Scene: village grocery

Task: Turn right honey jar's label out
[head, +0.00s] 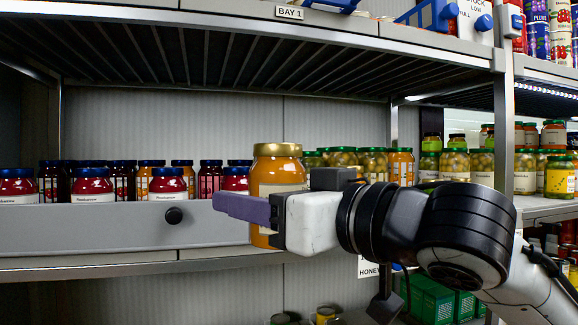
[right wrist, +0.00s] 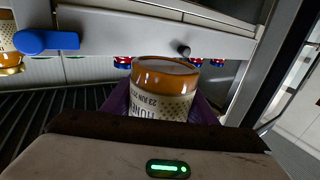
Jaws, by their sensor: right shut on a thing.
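My right gripper (head: 252,207) comes in from the right and is shut on a honey jar (head: 276,168) with a gold lid and amber contents. The jar is upright at the front of the shelf; a purple finger crosses its lower part. In the head view a pale band shows on its side, but I cannot read any text there. In the right wrist view the jar (right wrist: 165,78) appears bottom up between the purple fingers, and its cream label with upside-down lettering faces the wrist camera. My left gripper is not in view.
Blue-lidded red jars (head: 91,186) stand on the shelf to the left, and green-lidded jars (head: 374,163) behind my right arm. A grey shelf front (head: 100,228) carries a dark round knob (head: 173,215). A gold-lidded jar (right wrist: 10,50) shows at the right wrist view's left edge.

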